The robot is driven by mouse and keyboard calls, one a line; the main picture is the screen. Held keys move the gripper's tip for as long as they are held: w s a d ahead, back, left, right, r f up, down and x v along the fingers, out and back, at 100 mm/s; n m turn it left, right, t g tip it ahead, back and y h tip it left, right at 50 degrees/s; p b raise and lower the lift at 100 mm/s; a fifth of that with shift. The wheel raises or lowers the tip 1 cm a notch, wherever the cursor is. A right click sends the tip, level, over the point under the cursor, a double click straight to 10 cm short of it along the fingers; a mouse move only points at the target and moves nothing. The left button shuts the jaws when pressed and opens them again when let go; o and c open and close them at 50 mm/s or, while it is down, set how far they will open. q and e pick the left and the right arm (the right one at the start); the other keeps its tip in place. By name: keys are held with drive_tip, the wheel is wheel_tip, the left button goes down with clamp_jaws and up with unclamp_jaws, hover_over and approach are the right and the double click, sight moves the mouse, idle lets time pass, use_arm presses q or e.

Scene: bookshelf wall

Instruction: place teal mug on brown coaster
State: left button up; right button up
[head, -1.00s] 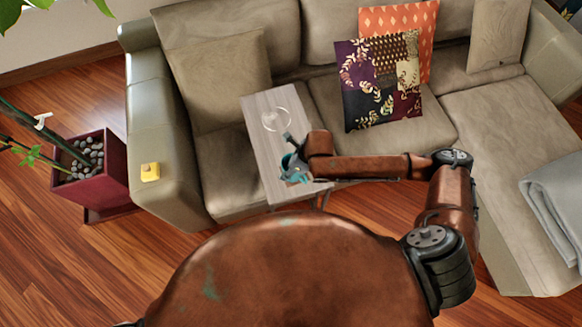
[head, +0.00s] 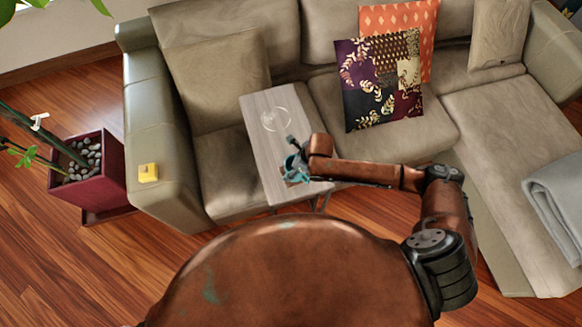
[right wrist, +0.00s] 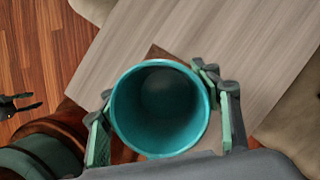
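The teal mug (right wrist: 160,108) stands upright in the right wrist view, seen from above and empty. A brown corner of the coaster (right wrist: 155,52) shows just past its rim; the mug hides most of the coaster and seems to stand over it. My right gripper (right wrist: 163,95) has a finger on each side of the mug, with narrow gaps beside the pads, so it looks open around it. In the head view my right gripper (head: 293,163) is at the table's near end, and the mug (head: 298,174) is small there. A small dark two-pronged shape, seemingly my left gripper (right wrist: 28,102), shows at the wrist view's left edge.
The narrow grey wood table (head: 262,150) has a clear glass item (head: 275,118) toward its far end. A sofa (head: 225,185) with patterned cushions (head: 380,85) surrounds it. A yellow object (head: 148,172) is on the sofa arm. A potted plant (head: 95,180) stands at left.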

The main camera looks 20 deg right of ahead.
drive_tip(key=shift+o, duration=1.3)
drive_tip(key=shift+r, duration=0.1)
drive_tip(key=p+v, duration=0.2)
drive_tip(key=v, duration=1)
